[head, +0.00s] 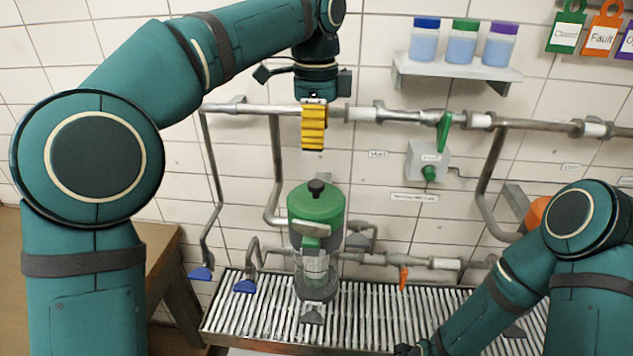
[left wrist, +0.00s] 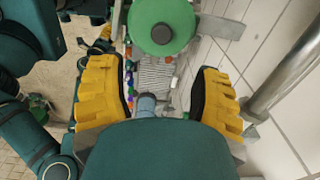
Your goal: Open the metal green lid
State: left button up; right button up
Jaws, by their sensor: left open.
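The green lid (head: 316,205) with a black knob on top sits on an upright, partly clear cylindrical vessel (head: 315,270) above the slatted metal grate. In the left wrist view, the lid (left wrist: 162,14) is a round green disc with its dark knob near the centre, at the top of the picture. My left gripper (head: 313,147) hangs above the lid, yellow fingers downward, apart from it. In the left wrist view, its fingers (left wrist: 160,72) are spread wide with nothing between them. My right gripper is barely visible at the bottom edge (head: 405,350); its jaws cannot be made out.
A metal pipe (head: 390,113) runs along the tiled wall behind my left gripper. A shelf (head: 458,67) with three bottles is at upper right. A green-handled valve (head: 444,132) and an orange-handled valve (head: 403,278) are right of the vessel. The grate (head: 260,315) lies below.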

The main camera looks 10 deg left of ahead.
aim_at(316, 183)
pick_arm(q)
notch_tip(316, 183, down, 10)
jog(key=shift+w+r+b, duration=0.1)
jog(key=shift+r+b, duration=0.15)
jog(key=shift+b, duration=0.95)
jog(key=shift+f, duration=0.65)
grip_shut()
jog(key=shift+r, duration=0.1)
